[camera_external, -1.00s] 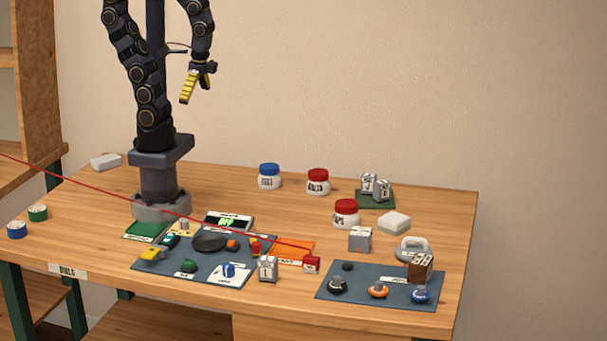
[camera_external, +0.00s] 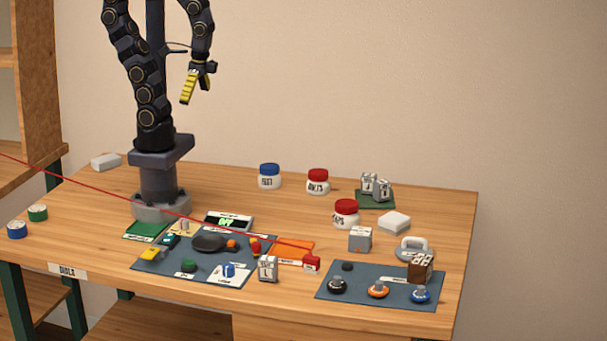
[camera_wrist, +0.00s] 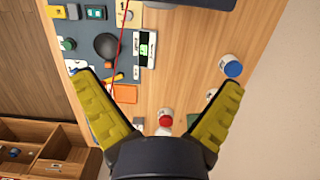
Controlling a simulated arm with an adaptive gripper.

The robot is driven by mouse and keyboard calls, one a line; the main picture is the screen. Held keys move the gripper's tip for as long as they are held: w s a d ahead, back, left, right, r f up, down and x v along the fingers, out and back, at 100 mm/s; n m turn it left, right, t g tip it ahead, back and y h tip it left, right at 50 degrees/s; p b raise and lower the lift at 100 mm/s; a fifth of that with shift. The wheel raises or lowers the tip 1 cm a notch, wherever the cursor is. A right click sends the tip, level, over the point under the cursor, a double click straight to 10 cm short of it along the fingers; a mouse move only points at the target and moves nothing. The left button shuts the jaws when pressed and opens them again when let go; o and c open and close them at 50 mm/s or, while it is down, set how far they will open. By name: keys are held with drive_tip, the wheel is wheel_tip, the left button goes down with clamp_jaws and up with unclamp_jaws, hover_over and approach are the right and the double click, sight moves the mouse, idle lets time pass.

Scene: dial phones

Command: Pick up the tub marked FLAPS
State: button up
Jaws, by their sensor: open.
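A white tub with a red lid (camera_external: 346,214) stands right of the table's middle; its small label seems to end in "APS". Another red-lidded white tub (camera_external: 318,182) and a blue-lidded white tub (camera_external: 269,177) stand farther back, their labels hard to read. My gripper (camera_external: 188,88), with yellow fingers, hangs high above the table, left of and well apart from the tubs. In the wrist view my gripper (camera_wrist: 160,84) has its fingers wide apart with nothing held. A red-lidded tub (camera_wrist: 166,117) shows between them; I cannot tell which one. The blue-lidded tub (camera_wrist: 231,67) shows at upper right.
A white block (camera_external: 394,222) and a grey cube (camera_external: 360,239) stand near the front red-lidded tub. Dark panels with knobs (camera_external: 335,297) lie at the front. A red line crosses the view.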

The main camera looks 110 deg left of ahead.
drive_tip(key=m+t, duration=0.2)
drive_tip(key=m, duration=1.7)
hover_over(347, 203)
drive_tip(key=f, duration=1.9)
drive_tip(key=shift+a+f, duration=0.3)
drive_tip(key=shift+a, duration=0.05)
drive_tip(key=f, duration=0.7)
drive_tip(key=shift+d+f, duration=0.25)
drive_tip(key=shift+d, duration=0.15)
drive_tip(key=c, duration=1.2)
